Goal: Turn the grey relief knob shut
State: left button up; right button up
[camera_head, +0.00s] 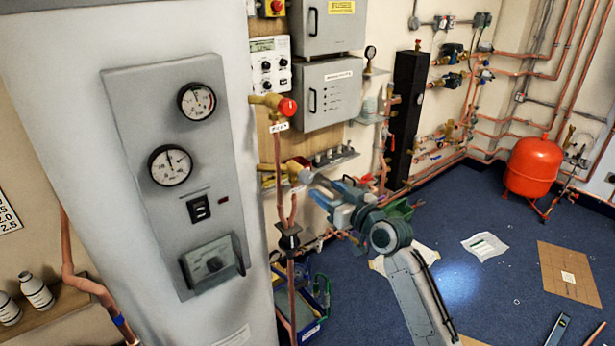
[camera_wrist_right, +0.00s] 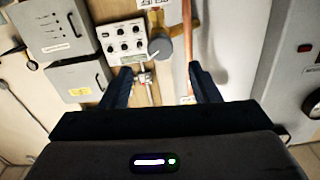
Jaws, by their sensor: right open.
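The grey relief knob (camera_head: 305,175) shows as a small pale shape on the right end of the lower brass valve (camera_head: 288,168), close to my right gripper. In the right wrist view, a round grey-tan knob on a brass body (camera_wrist_right: 160,47) appears beyond the fingers; I cannot tell for sure that it is the same one. My right gripper (camera_head: 319,190) is open, its dark fingers apart on either side of the picture middle in the wrist view (camera_wrist_right: 159,72). I cannot tell whether they touch the knob. My left gripper is out of sight.
Above is another valve with a red knob (camera_head: 287,107). A vertical copper pipe (camera_head: 278,155) runs beside the valves. A shelf of small parts (camera_head: 330,158) is behind the gripper. A grey gauge panel (camera_head: 175,180) stands at left. Open blue floor (camera_head: 465,210) lies to the right.

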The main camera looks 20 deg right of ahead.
aim_at(309, 178)
jog(key=p+x, duration=0.2)
jog(key=x, duration=0.5)
jog(key=shift+w+a, duration=0.15)
jog(key=shift+w, duration=0.1)
jog(key=shift+w+a, duration=0.2)
jog(key=shift+w, duration=0.35)
